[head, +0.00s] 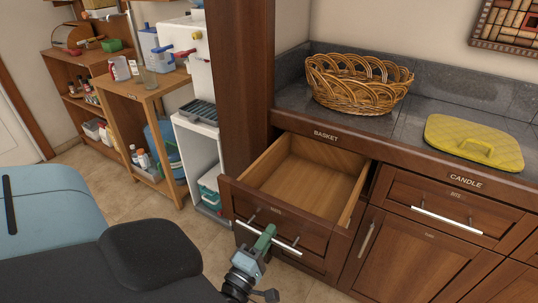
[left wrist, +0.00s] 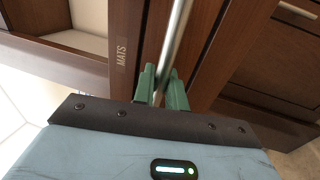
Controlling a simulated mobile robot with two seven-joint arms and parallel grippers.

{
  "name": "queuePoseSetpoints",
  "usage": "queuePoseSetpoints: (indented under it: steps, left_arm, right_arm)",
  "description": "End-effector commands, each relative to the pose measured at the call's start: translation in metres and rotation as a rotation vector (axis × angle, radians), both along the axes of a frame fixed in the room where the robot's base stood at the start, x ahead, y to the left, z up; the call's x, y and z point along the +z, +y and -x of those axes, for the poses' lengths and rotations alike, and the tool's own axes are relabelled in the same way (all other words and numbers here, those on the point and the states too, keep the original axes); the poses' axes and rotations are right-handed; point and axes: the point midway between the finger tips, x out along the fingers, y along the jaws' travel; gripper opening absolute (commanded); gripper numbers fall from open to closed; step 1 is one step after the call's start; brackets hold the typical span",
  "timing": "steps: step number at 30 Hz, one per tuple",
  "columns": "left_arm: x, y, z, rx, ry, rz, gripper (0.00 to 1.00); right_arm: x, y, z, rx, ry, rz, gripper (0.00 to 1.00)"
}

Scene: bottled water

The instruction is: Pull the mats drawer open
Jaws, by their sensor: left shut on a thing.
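The mats drawer (head: 275,217) is a dark wooden drawer under the counter label "BASKET". It stands pulled well out, and its light wooden inside (head: 303,186) looks empty in the head view. In the left wrist view its front (left wrist: 122,50) carries the label "MATS". Its handle is a metal bar (left wrist: 177,38). My left gripper (head: 263,243) has green fingers and is at the handle, in front of the drawer. In the left wrist view the left gripper (left wrist: 160,88) is shut around the bar, one finger on each side. My right gripper is not in view.
A wicker basket (head: 357,85) and a yellow quilted mat (head: 475,140) lie on the grey counter. A closed drawer (head: 449,203) and a cabinet door are to the right. Shelves with bottles and a white water dispenser (head: 186,62) stand left. Tiled floor shows between.

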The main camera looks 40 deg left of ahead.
Motion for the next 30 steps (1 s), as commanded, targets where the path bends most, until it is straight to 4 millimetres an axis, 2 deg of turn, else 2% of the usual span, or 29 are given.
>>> queuePoseSetpoints:
  steps: [2,3,6,17,30]
  left_arm:
    - [0.0,0.0,0.0,-0.001,0.0,0.0,0.0]
    - [0.0,0.0,0.0,-0.001,0.0,0.0,0.19]
    - [0.0,0.0,0.0,-0.001,0.0,0.0,0.32]
    - [-0.002,-0.001,0.005,-0.001,0.002,0.0,0.32]
    - [-0.015,-0.015,0.064,-0.001,0.004,0.0,0.32]
  right_arm:
    - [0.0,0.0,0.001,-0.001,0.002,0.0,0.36]
    - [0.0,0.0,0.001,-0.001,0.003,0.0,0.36]
    - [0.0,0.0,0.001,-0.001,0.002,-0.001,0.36]
    - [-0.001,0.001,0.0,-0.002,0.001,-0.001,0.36]
    - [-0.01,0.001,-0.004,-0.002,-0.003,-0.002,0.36]
